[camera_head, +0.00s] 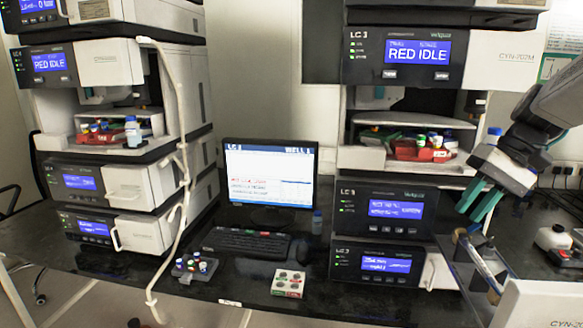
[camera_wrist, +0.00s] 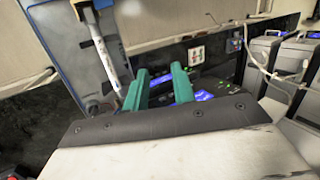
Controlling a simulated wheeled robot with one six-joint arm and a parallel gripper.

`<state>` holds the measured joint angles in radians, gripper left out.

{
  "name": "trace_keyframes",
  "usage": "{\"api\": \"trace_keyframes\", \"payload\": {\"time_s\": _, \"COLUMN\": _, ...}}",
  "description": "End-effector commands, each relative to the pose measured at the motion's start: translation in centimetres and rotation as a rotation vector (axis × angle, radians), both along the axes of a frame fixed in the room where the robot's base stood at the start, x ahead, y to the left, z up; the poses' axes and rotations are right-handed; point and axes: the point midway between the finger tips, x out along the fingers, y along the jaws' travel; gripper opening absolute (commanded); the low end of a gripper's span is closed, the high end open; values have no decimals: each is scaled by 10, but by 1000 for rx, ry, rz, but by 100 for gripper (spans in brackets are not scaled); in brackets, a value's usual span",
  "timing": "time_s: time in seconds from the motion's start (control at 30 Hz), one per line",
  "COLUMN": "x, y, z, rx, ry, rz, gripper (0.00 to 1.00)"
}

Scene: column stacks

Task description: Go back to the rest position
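My gripper (camera_head: 478,203) is at the right of the head view, with its green fingers pointing down in front of the right instrument stack (camera_head: 400,215). In the wrist view my gripper (camera_wrist: 160,87) shows its two green fingers apart, with nothing seen between them. It is open and empty. The fingers seem clear of the instruments, though the exact gap to the stack cannot be told. No marker of a rest position shows.
A left stack (camera_head: 125,185), a monitor (camera_head: 268,172) and a keyboard (camera_head: 245,243) stand on the dark bench. A vial rack (camera_head: 195,268) and a white box (camera_head: 289,283) lie near its front.

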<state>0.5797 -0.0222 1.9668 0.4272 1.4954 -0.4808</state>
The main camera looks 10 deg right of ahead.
Motion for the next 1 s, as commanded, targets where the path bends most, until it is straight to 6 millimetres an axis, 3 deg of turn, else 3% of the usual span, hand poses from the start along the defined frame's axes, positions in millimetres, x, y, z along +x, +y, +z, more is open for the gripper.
{"api": "trace_keyframes", "payload": {"time_s": 0.03, "x": -15, "y": 26, "z": 3, "rx": -47, "ry": 5, "rz": 27, "gripper": 26}}
{"api": "trace_keyframes", "payload": {"time_s": 0.2, "x": -69, "y": 86, "z": -1, "rx": -208, "ry": 8, "rz": 80, "gripper": 26}}
{"api": "trace_keyframes", "payload": {"time_s": 0.4, "x": -135, "y": 128, "z": -21, "rx": -380, "ry": -47, "rz": 131, "gripper": 26}}
{"api": "trace_keyframes", "payload": {"time_s": 0.63, "x": -181, "y": 142, "z": -47, "rx": -498, "ry": -131, "rz": 159, "gripper": 26}}
{"api": "trace_keyframes", "payload": {"time_s": 1.0, "x": -191, "y": 144, "z": -55, "rx": -525, "ry": -154, "rz": 161, "gripper": 26}}
